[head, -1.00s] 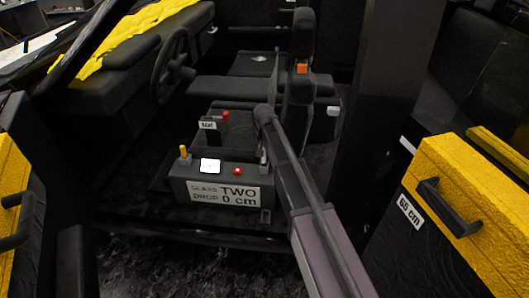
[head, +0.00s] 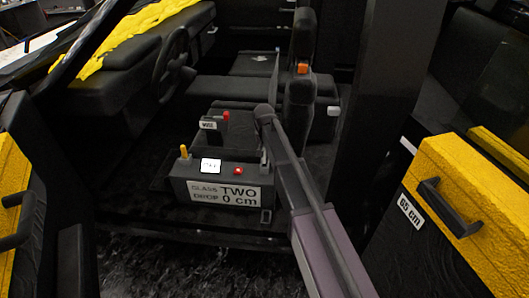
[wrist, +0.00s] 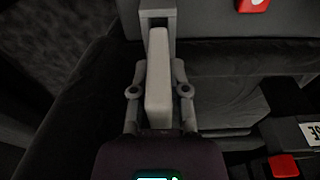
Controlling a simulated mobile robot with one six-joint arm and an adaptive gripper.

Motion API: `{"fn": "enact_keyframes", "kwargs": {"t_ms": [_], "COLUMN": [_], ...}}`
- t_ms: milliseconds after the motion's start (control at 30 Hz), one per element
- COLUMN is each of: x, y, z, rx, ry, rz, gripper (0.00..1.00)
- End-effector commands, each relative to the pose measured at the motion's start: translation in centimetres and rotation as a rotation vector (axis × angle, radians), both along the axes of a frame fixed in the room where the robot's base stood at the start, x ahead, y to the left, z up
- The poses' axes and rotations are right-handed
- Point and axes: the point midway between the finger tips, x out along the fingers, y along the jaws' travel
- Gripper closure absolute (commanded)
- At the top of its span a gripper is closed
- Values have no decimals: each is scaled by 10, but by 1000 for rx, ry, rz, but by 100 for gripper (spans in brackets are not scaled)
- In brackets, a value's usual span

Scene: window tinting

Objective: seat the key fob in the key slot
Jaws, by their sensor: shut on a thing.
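My gripper (wrist: 158,92) is shut on the pale grey, block-shaped key fob (wrist: 158,80), with one finger on each side. In the wrist view the fob's far end lies at a grey U-shaped holder (wrist: 170,20), which looks like the key slot. The fob end lines up with the holder's opening; I cannot tell how deep it sits. In the head view my gripper (head: 264,157) is small and dark, at the right end of the grey console box (head: 222,197). The fob and slot are hard to make out there.
The console box bears a red button (head: 238,171), a white panel (head: 210,166) and a yellow-topped peg (head: 184,153). Behind it stands a small labelled unit with a red knob (head: 226,116). A seat back (head: 300,90) rises close behind my arm.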

Motion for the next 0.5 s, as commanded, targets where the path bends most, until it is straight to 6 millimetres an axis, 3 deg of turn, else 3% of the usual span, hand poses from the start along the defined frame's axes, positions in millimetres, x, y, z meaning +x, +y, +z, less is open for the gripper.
{"fn": "enact_keyframes", "kwargs": {"t_ms": [500], "x": [0], "y": [0], "z": [-6], "rx": [0], "ry": [0], "rz": [0], "gripper": [100]}}
